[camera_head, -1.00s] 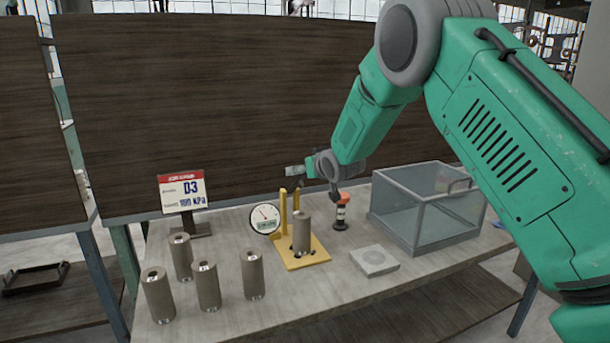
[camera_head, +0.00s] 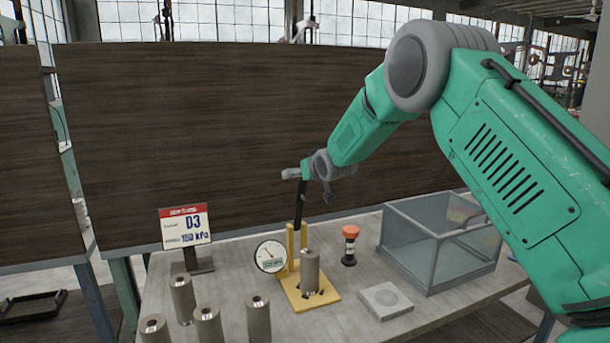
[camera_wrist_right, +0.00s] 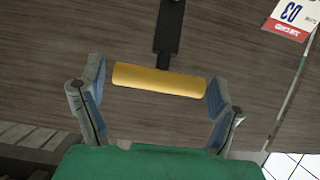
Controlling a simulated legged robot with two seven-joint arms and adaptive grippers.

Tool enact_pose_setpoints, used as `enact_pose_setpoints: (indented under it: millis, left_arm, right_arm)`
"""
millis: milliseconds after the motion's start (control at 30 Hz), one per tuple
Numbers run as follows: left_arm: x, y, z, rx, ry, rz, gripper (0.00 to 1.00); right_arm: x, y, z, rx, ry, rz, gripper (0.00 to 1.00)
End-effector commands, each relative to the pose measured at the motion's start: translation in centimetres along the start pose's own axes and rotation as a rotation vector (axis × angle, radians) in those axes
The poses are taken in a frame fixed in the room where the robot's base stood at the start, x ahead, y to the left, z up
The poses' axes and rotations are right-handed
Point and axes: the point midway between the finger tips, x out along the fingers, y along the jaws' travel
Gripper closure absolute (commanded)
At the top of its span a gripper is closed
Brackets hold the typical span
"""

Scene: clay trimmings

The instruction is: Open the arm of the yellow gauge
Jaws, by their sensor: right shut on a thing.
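The yellow gauge (camera_head: 322,300) stands on the table, with a round white dial (camera_head: 270,256) at its left and a grey-brown cylinder (camera_head: 310,268) upright on its base. Its dark arm (camera_head: 299,205) stands almost upright above the yellow posts. In the right wrist view the dark arm (camera_wrist_right: 168,30) ends in a yellow handle bar (camera_wrist_right: 158,80). My right gripper (camera_wrist_right: 157,98) is shut on this handle, one finger near each end. In the head view my right gripper (camera_head: 292,173) is high above the gauge; the handle is hard to make out there. My left gripper is out of view.
Several cylinders (camera_head: 258,318) stand at the front left, below a sign (camera_head: 185,227) reading D3, 150 kPa. A red-topped black object (camera_head: 350,245), a flat grey block (camera_head: 385,300) and a clear box (camera_head: 440,250) are to the right of the gauge.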

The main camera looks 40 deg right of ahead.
Motion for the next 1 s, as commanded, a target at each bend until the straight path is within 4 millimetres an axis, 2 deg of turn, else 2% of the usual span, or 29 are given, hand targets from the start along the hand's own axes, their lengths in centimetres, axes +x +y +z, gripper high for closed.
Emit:
enact_pose_setpoints:
  millis: [33,333,367,400,767,867,1000]
  left_arm:
    - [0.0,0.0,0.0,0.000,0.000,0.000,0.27]
    - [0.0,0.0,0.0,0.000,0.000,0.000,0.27]
    - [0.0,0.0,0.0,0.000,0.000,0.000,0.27]
    - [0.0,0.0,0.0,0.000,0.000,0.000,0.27]
    - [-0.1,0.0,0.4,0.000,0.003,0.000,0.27]
    - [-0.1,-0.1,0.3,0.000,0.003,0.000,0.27]
    - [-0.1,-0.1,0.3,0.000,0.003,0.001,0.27]
  right_arm:
    - [0.1,0.1,0.6,0.000,-0.011,0.001,0.68]
    - [0.2,0.1,0.8,0.000,-0.015,0.002,0.68]
    - [0.2,0.1,0.8,-0.001,-0.016,0.002,0.09]
    - [0.2,0.1,0.8,-0.001,-0.016,0.002,0.00]
    - [-0.8,0.1,0.2,0.000,-0.005,0.001,0.00]
    - [-2.1,0.1,0.2,0.000,-0.006,0.001,0.00]
    - [-4.8,0.0,0.2,0.000,-0.007,0.001,0.00]
